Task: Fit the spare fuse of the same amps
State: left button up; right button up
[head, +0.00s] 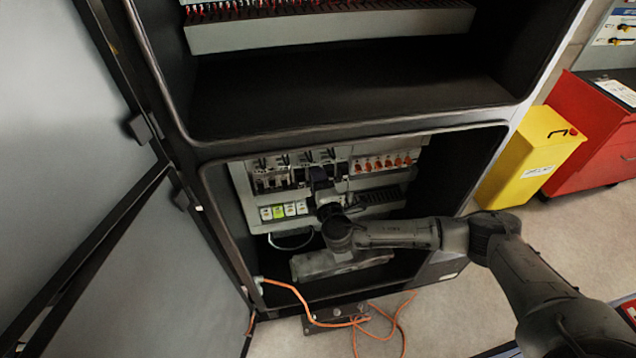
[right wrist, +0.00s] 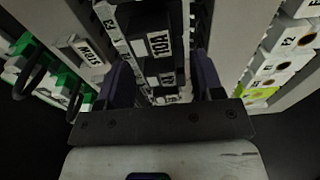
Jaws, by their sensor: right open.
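My right gripper (head: 328,177) reaches into the lower cabinet bay, in front of the panel of fuse gear. In the right wrist view the gripper (right wrist: 163,78) is open, with its dark fingers on either side of a column of dark blocks. One block there, a fuse-like piece (right wrist: 160,48), carries a white label reading 10A; I cannot tell whether the fingers touch it. White fuse holders with F labels (right wrist: 285,55) stand at the right, one with a yellow-green face (right wrist: 259,94). The same row of holders (head: 290,209) shows in the head view. My left gripper is out of view.
The cabinet doors (head: 75,110) stand open at the left. A row of orange-red parts (head: 383,163) is right of the gripper. An orange cable (head: 305,302) trails to the floor. A yellow bin (head: 525,160) and a red cabinet (head: 595,135) stand at the right.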

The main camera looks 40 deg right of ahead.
jog(key=shift+s, duration=0.1)
jog(key=v, duration=1.3)
jog(key=shift+s, duration=0.3)
jog(key=s+a+f+m+g+y, duration=0.1)
jog(key=s+a+m+g+y, duration=0.5)
jog(key=a+m+g, duration=0.15)
jog(key=s+a+f+m+g+y, duration=0.1)
jog(key=s+f+m+g, duration=0.15)
jog(key=s+f, duration=0.5)
jog(key=s+a+f+m+g, duration=0.1)
jog(key=s+f+g, duration=0.25)
jog(key=s, duration=0.65)
notch_tip(320, 180, up, 28)
jog(key=p, duration=2.9)
jog(key=shift+s, duration=0.3)
